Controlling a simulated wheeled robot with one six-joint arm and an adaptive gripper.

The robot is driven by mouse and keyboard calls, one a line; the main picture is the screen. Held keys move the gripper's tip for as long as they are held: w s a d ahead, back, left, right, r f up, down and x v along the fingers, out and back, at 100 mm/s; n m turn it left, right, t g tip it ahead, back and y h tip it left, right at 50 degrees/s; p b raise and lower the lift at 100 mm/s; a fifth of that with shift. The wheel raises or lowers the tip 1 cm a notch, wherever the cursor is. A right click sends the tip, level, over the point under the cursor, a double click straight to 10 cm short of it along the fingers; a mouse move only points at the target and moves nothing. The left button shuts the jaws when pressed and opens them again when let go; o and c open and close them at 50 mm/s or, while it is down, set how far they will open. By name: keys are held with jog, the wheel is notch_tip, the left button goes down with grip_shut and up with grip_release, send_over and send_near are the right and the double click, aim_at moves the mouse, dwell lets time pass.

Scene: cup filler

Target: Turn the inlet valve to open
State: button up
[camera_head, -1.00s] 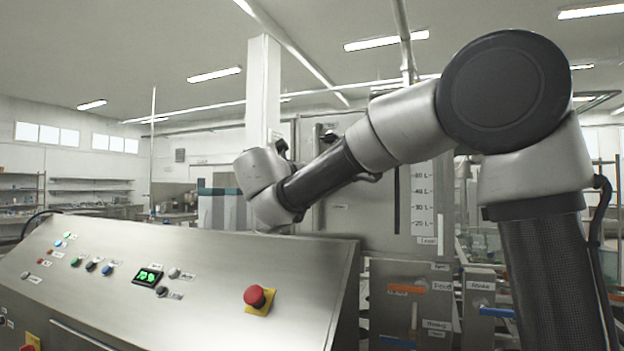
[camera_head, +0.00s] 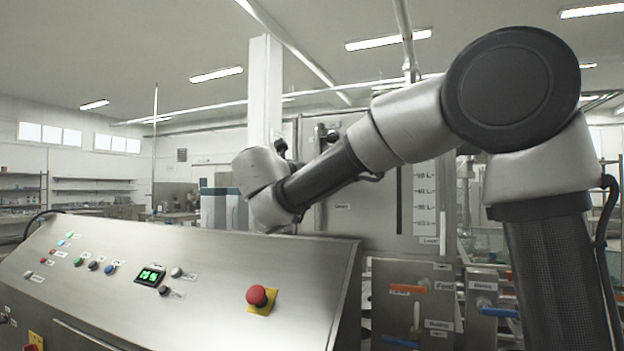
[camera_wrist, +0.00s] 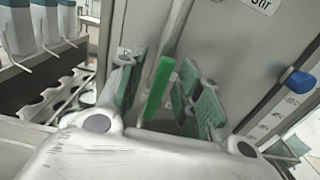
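In the wrist view a bright green lever handle (camera_wrist: 158,88) stands upright in front of a grey metal panel. My gripper (camera_wrist: 160,92) is open, with one green-padded finger on each side of this handle and gaps visible beside it. No readable label marks it as the inlet valve, and its pivot is hidden. In the head view the gripper and this handle are hidden behind my arm and the console. Other valves show at the lower right of that view, with an orange handle (camera_head: 406,289) and a blue handle (camera_head: 498,312).
A sloped steel console (camera_head: 190,280) with a red stop button (camera_head: 259,296) stands in front. A blue knob (camera_wrist: 299,80) sticks out at right in the wrist view. White containers (camera_wrist: 52,22) and a rack with round openings (camera_wrist: 45,102) are at left.

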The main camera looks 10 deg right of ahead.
jog(key=v, duration=1.1)
jog(key=s+d+f+m+g+y, duration=0.1)
jog(key=s+d+f+m+g, duration=0.25)
jog(key=d, duration=0.45)
jog(key=s+d+f+m+g, duration=0.2)
jog(key=d+f+m, duration=0.25)
jog(key=d, duration=0.35)
jog(key=s+d+f+m+g+y, duration=0.1)
jog(key=s+d+f+m+g, duration=0.3)
jog(key=d, duration=0.3)
jog(key=s+d+f+m+y, duration=0.2)
jog(key=s+f+m+y, duration=0.6)
jog(key=s+f+m, duration=0.9)
jog(key=shift+s+d+f+g+y, duration=0.2)
jog(key=shift+s+f+g+y, duration=0.05)
jog(key=shift+s+g+y, duration=0.1)
